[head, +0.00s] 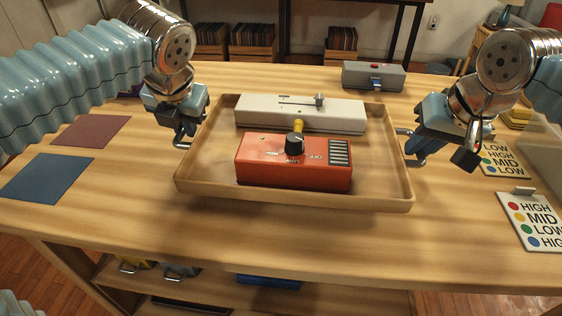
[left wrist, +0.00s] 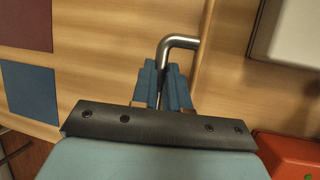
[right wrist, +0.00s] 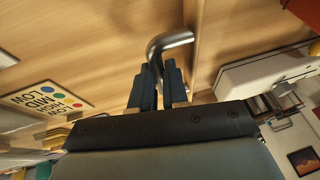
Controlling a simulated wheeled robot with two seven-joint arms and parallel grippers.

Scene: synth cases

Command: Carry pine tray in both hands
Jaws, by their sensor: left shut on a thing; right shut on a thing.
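The pine tray (head: 300,197) is a shallow wooden tray near the middle of the table. It holds an orange-red box (head: 293,172) with a black knob and, behind it, a white box (head: 300,114) with a slider. My left gripper (head: 184,138) is shut on the metal handle at the tray's left side; the bent handle (left wrist: 181,42) shows between its fingers in the left wrist view. My right gripper (head: 412,148) is shut on the right-side handle; that handle (right wrist: 170,42) shows between its fingers in the right wrist view. I cannot tell whether the tray touches the table.
A maroon mat (head: 91,132) and a blue mat (head: 47,178) lie left of the tray. A grey box (head: 373,76) stands behind it. Label cards (head: 535,220) with coloured dots stand at the right. Bare table lies in front of the tray.

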